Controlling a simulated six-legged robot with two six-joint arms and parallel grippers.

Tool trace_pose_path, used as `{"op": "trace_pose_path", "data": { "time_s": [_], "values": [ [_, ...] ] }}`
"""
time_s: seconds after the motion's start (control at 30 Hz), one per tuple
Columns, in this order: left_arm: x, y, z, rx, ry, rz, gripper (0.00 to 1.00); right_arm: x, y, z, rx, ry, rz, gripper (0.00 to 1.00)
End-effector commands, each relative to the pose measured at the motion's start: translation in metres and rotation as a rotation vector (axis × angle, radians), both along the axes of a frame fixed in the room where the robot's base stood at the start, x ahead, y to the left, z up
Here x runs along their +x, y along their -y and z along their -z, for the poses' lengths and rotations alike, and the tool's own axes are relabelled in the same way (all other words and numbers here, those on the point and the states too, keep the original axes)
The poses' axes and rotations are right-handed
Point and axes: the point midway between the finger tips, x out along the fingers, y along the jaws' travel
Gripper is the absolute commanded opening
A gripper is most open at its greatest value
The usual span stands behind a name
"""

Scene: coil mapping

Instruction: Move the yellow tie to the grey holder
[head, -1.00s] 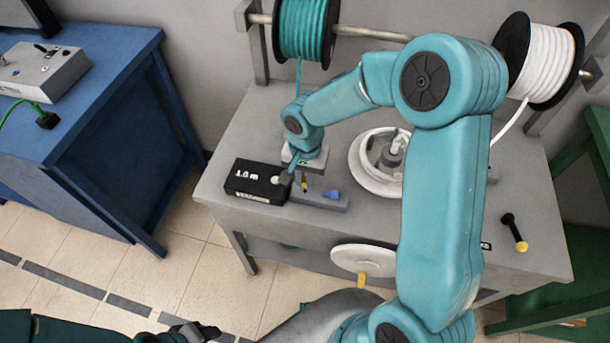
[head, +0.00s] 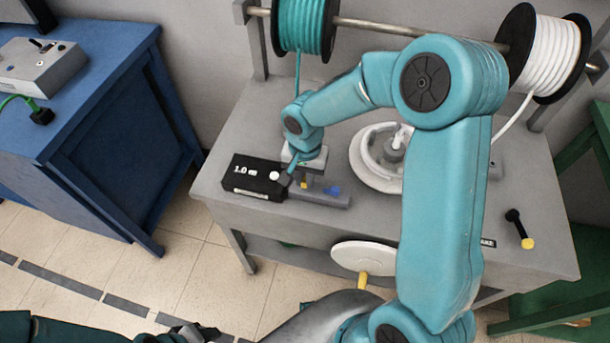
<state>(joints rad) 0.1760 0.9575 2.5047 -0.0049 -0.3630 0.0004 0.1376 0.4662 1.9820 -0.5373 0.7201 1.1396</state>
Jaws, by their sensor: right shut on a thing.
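My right gripper (head: 303,175) is over the grey holder (head: 330,201), a low block on the grey table just right of the black box. It is shut on the small yellow tie (head: 304,184), whose tip shows just below the fingers. I cannot tell whether the tie touches the holder. A blue tie (head: 332,191) is at the holder's right part. My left gripper (head: 195,332) is dark, low at the bottom edge and away from the table; its jaws are unclear.
A black box (head: 248,184) reading 1.0 stands left of the holder. A white coil former (head: 370,177) is behind my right arm. Teal (head: 303,25) and white (head: 549,58) spools hang on a rod. A black tool with yellow end (head: 527,242) lies at right. A blue bench (head: 115,110) is left.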

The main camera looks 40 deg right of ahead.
Motion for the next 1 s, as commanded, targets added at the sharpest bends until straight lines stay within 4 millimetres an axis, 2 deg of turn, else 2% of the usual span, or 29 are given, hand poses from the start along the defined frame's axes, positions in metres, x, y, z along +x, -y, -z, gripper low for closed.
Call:
{"op": "trace_pose_path", "data": {
  "time_s": [1.0],
  "values": [
    [0.000, 0.000, 0.014, 0.000, 0.000, 0.000, 0.43, 0.000, 0.000, 0.011, 0.000, 0.000, 0.000, 0.00]
  ]
}}
